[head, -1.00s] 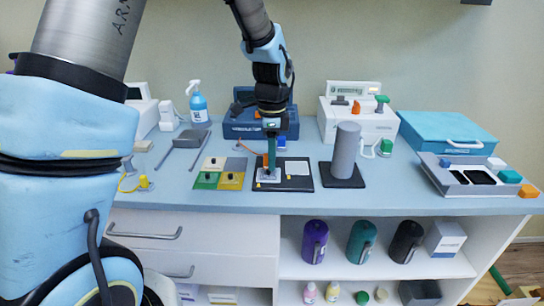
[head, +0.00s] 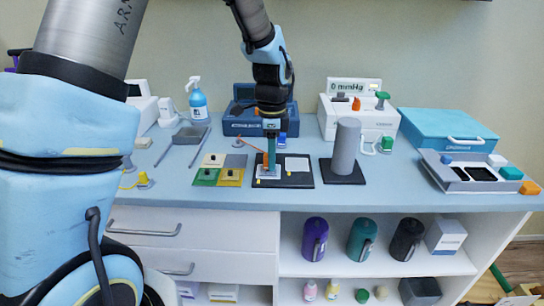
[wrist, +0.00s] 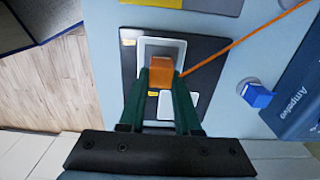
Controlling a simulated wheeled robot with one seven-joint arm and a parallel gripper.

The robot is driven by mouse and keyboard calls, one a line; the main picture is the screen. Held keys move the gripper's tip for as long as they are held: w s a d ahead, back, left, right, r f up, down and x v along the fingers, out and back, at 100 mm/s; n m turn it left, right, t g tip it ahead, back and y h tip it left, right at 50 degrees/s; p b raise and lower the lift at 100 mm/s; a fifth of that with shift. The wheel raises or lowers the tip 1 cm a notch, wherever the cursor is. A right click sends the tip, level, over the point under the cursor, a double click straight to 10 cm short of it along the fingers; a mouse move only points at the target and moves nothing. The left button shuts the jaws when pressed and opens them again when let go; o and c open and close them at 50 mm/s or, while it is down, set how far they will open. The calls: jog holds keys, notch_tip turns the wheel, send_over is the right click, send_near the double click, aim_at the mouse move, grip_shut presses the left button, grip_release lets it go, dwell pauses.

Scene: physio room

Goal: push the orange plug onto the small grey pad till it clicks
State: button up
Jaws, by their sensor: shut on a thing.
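The orange plug (wrist: 161,72) is between the green fingers of my gripper (wrist: 162,84), which is shut on it. In the head view the plug (head: 265,161) shows beside my gripper (head: 271,168), low over a black board (head: 302,181). The plug is over a light grey framed pad (wrist: 151,45) on that board; the fingers partly hide this pad. I cannot tell if the plug is touching or seated. A smaller pale pad (wrist: 176,105) lies beside it on the board. An orange cord (wrist: 245,40) runs from the plug.
A board of coloured squares (head: 207,176) lies left of the black board. A grey cylinder (head: 346,148) stands close on its right. A blue plug (wrist: 257,95) and a dark blue device (head: 243,127) are behind. The counter's front edge is near.

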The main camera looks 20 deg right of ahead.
jog(key=shift+s+f, duration=0.1)
jog(key=shift+f, duration=0.5)
dwell(2.5)
jog(key=shift+r+p, duration=0.1)
jog(key=shift+p, duration=0.3)
dwell(2.1)
jog(key=o, duration=1.1)
jog(key=shift+c, duration=0.2)
jog(key=shift+r, duration=0.1)
jog(key=shift+r+p, duration=2.9)
jog(key=shift+r, duration=0.5)
